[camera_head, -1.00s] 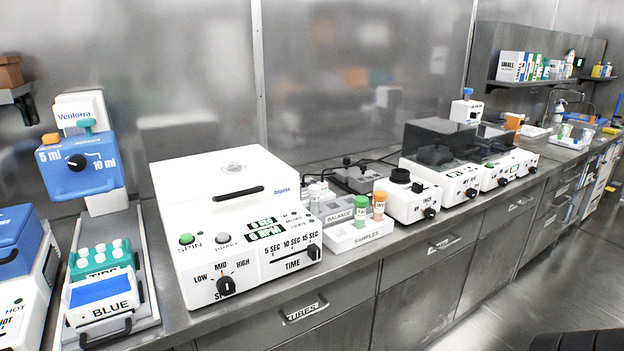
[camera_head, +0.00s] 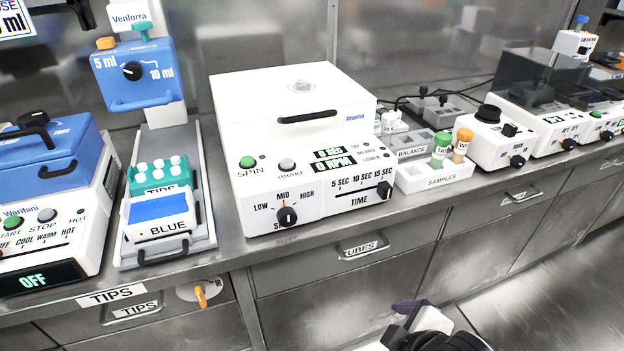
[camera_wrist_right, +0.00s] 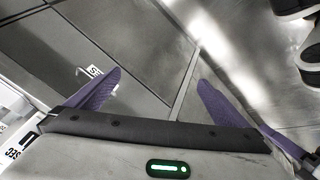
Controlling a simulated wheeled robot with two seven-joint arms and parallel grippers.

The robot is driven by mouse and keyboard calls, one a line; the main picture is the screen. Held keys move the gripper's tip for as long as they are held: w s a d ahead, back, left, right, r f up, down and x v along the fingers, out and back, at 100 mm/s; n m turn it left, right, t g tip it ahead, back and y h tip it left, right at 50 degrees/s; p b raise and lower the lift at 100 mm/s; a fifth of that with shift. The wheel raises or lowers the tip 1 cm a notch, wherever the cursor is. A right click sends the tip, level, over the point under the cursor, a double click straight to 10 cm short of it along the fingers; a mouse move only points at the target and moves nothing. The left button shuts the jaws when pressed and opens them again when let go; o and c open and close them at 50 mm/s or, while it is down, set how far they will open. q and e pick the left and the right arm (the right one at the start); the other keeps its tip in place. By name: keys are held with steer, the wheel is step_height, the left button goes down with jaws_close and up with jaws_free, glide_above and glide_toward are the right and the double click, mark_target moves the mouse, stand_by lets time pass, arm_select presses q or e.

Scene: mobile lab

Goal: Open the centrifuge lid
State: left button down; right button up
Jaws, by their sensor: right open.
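The centrifuge (camera_head: 262,180) is a white box on the bench in the middle of the head view. Its lid (camera_head: 275,93) is down and shut, with a black handle (camera_head: 308,117) on the front edge and a clear round window on top. Its front panel has a green spin button, a grey brake button, a speed knob and a time slider. My right gripper (camera_wrist_right: 155,95) shows in the right wrist view with its purple fingers wide apart and nothing between them. Part of my right arm shows at the bottom of the head view, well below the bench. My left gripper is not in view.
Left of the centrifuge stand a blue-and-white pipetting station (camera_head: 140,70) with a tips rack, and a blue-lidded heater (camera_head: 45,145). A white sample rack (camera_head: 435,180) with tubes stands close on the right. Drawer handles (camera_head: 362,250) stick out below the bench edge.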

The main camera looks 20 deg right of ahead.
steer(key=w+r+n+t, duration=0.4)
steer(key=w+r+n, duration=0.4)
steer(key=w, duration=0.1)
steer(key=n+t, duration=0.8)
steer(key=n, duration=1.3)
glide_toward(312, 118)
steer(key=shift+y, duration=0.4)
steer(key=w, duration=1)
steer(key=shift+w+r, duration=0.1)
steer(key=shift+w, duration=0.25)
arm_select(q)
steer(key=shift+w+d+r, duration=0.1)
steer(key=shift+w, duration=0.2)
arm_select(e)
steer(key=shift+d, duration=0.1)
